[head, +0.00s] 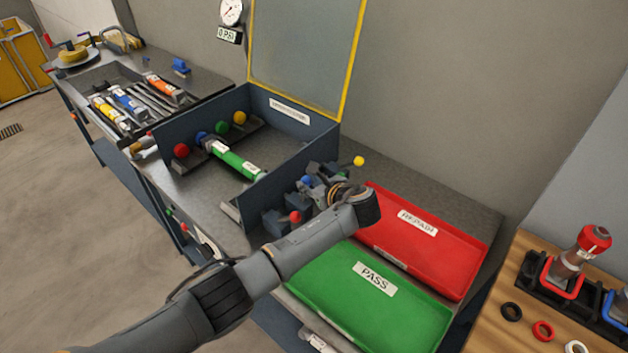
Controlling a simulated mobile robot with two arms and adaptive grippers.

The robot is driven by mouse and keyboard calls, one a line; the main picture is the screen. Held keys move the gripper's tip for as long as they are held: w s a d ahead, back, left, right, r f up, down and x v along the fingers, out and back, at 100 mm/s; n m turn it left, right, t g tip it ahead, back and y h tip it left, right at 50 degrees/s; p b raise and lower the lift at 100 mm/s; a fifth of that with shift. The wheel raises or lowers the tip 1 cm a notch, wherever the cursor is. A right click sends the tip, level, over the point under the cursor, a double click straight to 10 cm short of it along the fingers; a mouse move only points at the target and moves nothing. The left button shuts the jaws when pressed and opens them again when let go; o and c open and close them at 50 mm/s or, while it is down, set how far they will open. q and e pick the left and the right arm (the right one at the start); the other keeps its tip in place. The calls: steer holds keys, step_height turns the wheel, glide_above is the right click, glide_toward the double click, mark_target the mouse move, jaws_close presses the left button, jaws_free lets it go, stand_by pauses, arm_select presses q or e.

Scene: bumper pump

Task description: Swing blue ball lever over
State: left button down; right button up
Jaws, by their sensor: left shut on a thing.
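Three ball-topped levers stand on dark blocks beside the blue test box. The blue ball lever (305,180) is in the middle, the red ball lever (295,217) is nearer, and the yellow ball lever (359,161) is farther back. My left gripper (314,185) reaches in over them and is shut at the blue ball lever. The blue ball shows just left of the fingers; its stem is mostly hidden by the gripper. My right gripper is not in view.
The test box (300,150) holds a green cylinder (235,158) and has its yellow-framed lid (307,55) raised. A red tray (450,255) and green PASS tray (410,310) lie right of the levers. A gauge (231,12) hangs on the wall.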

arm_select(q)
steer(key=shift+w+a+r, duration=0.25)
steer(key=shift+a, duration=0.1)
steer(key=c, duration=1.2)
jaws_free()
steer(key=shift+o, duration=0.7)
steer(key=shift+s+d, duration=0.2)
steer(key=shift+d, duration=0.05)
steer(key=v, duration=1.1)
steer(key=shift+s, duration=0.2)
